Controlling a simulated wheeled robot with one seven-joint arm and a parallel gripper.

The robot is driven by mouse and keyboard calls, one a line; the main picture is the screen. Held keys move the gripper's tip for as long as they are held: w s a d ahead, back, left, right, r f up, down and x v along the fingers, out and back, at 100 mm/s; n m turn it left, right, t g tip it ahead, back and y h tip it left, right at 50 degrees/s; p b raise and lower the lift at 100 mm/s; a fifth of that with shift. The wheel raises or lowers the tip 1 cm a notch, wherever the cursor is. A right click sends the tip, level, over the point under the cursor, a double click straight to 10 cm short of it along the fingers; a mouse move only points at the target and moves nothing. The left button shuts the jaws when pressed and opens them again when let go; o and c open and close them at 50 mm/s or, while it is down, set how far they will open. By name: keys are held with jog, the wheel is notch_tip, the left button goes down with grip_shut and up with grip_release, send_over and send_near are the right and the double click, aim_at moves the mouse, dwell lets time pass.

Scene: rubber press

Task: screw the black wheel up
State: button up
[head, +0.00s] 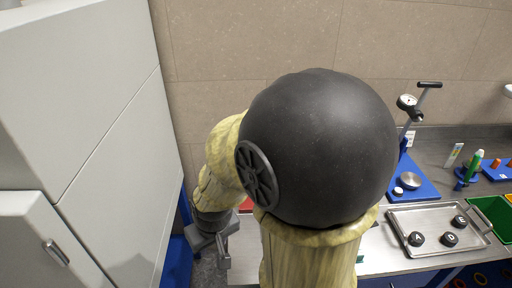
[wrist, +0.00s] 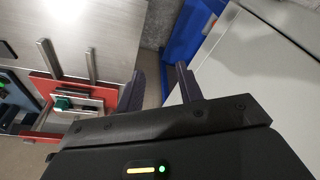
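I cannot make out the black wheel for certain in either view; my own arm, with its large black joint, covers the middle of the head view. My gripper (head: 222,245) hangs low beside the bench's left end. In the wrist view its two dark fingers (wrist: 160,88) stand apart with nothing between them. Left of the fingers is a red frame (wrist: 98,88) with metal bars and a green piece (wrist: 63,103), apart from the fingers. A bit of red also shows behind my arm in the head view (head: 246,204).
A grey cabinet (head: 85,120) stands close at the left, with a blue bin (wrist: 190,35) near the fingers. On the bench at right are a metal tray (head: 400,219) with black lettered discs (head: 450,239), a blue-based gauge stand (head: 425,188) and a green bin (head: 490,214).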

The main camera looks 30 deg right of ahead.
jog(key=shift+a, duration=0.2)
jog(key=o, duration=0.6)
jog(key=shift+w, duration=0.2)
jog(key=shift+c, duration=0.2)
jog(key=o, duration=0.5)
jog(key=w+m+t, duration=0.1)
jog(key=w, duration=0.2)
jog(key=w+m+t+p, duration=0.1)
jog(key=w, duration=0.2)
jog(key=w+m+p, duration=0.1)
jog(key=w, duration=0.3)
jog(key=shift+d+f+m+t, duration=0.1)
jog(key=shift+f+m+t, duration=0.15)
jog(key=shift+m+t, duration=0.15)
jog(key=shift+o, duration=0.2)
jog(key=w+d+m+t+h+p, duration=0.2)
jog(key=w+d+m+h+p, duration=0.2)
jog(key=w+d+m+h, duration=0.45)
jog(key=s+d+r+m+g+h+p, duration=0.2)
jog(key=s+d+r+m+g+h, duration=0.1)
jog(key=d+h, duration=0.4)
jog(key=shift+d+r+h, duration=0.15)
jog(key=shift+d+h, duration=0.1)
jog(key=shift+h, duration=0.7)
